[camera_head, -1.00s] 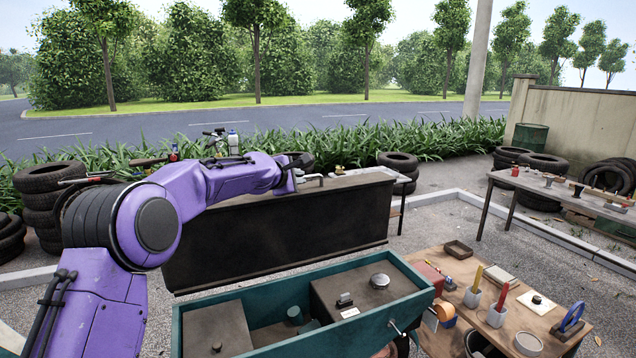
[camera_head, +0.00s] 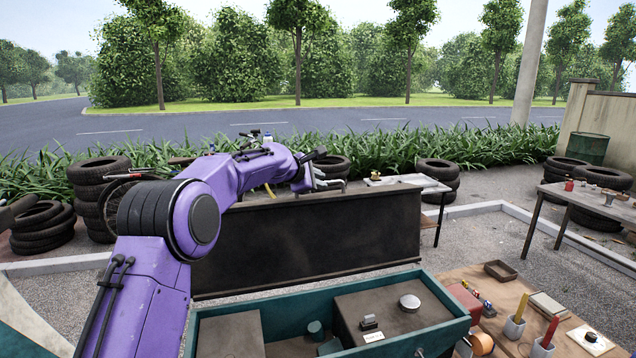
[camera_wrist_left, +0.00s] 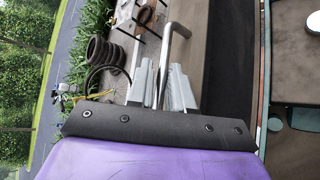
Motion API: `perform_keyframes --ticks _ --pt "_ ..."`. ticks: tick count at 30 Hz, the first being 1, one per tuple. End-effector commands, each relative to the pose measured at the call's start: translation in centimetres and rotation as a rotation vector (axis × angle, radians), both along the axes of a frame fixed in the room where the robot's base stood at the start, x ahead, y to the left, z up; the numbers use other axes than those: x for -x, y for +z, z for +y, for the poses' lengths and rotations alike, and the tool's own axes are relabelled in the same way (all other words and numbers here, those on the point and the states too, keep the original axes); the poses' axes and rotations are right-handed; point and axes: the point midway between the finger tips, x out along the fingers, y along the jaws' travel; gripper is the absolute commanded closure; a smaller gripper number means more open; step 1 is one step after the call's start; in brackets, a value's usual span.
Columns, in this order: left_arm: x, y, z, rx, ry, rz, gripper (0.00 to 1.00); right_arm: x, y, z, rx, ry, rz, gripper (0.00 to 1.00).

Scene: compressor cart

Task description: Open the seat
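The seat (camera_head: 330,238) is a long dark panel standing upright behind the open teal box (camera_head: 275,320). Its inner face is toward me. A bent metal bar handle (camera_head: 331,183) sticks up at its top edge. It shows as a grey bent rod (camera_wrist_left: 177,30) in the left wrist view. My left gripper (camera_head: 314,180) is at that top edge, and the rod passes between its two fingers (camera_wrist_left: 162,82). I cannot tell whether the fingers press on the rod or stand slightly apart from it. My right gripper is not in view.
The teal box holds dark covers, one with a round metal cap (camera_head: 409,302). A wooden bench (camera_head: 500,290) with cups and tools stands close on the right. Tyre stacks (camera_head: 95,185) stand behind on the left. A table (camera_head: 575,195) is at the far right.

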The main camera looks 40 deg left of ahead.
Motion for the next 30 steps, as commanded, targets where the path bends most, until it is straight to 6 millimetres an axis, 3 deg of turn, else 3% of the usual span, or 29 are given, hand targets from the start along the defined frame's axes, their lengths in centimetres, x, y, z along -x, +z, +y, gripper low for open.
perform_keyframes --ticks 12,24,30 --pt "0.5 0.2 -0.1 -0.001 -0.002 -0.001 0.62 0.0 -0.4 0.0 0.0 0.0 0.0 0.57" --pt "8.0 4.2 -0.2 -0.004 -0.002 -0.006 0.62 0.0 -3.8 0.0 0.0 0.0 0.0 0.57" --pt "9.4 5.1 -0.1 -0.004 -0.001 -0.003 0.62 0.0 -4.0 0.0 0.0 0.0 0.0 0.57"
